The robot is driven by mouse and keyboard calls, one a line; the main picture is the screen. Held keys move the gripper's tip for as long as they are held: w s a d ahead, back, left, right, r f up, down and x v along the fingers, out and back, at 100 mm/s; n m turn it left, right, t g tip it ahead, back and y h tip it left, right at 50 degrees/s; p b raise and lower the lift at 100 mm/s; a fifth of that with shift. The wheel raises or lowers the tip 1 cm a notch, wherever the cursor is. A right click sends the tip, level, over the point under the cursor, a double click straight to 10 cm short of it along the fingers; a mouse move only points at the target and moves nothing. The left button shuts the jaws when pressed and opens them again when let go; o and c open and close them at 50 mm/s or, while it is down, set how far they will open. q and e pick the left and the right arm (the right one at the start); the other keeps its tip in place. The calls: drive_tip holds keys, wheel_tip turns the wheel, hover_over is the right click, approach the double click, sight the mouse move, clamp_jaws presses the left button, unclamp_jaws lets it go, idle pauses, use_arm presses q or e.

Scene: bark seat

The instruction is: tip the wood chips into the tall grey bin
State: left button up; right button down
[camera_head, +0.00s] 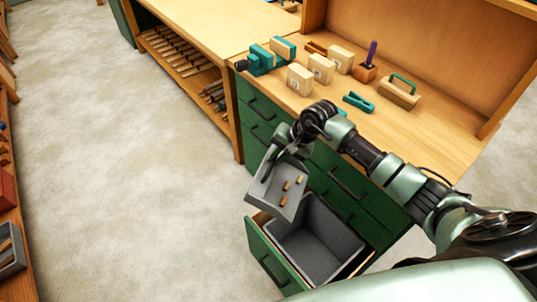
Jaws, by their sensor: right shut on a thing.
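My right gripper (272,160) reaches in from the right and is shut on a small grey tray (268,196) by its upper edge. Several tan wood chips (287,186) lie on the tray. The tray is tilted, with its lower edge over the back left part of the tall grey bin (322,234). The bin sits in a pulled-out green drawer (267,252), and its visible inside looks empty. The fingertips are partly hidden by the tray and the wrist. My left gripper is not in view.
A wooden bench top (432,125) above the drawers holds several pale blocks (321,68), a teal vise (262,60), a teal clamp (358,102) and a green-handled block (400,92). Open concrete floor (120,180) lies to the left.

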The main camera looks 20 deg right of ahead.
drive_tip(key=s+d+r+t+y+b, duration=0.1)
drive_tip(key=s+d+t+y+b, duration=0.3)
drive_tip(key=b, duration=0.7)
drive_tip(key=shift+s+d+t+y+b, duration=0.3)
drive_tip(key=shift+s+d+t+y, duration=0.1)
drive_tip(key=shift+s+d, duration=1.1)
drive_tip(key=shift+w+r, duration=0.1)
idle(0.5)
wheel_tip(320, 180, up, 5)
drive_tip(key=g+h+p, duration=0.7)
drive_tip(key=p, duration=0.5)
drive_tip(key=shift+h, duration=0.3)
drive_tip(key=shift+d, duration=0.1)
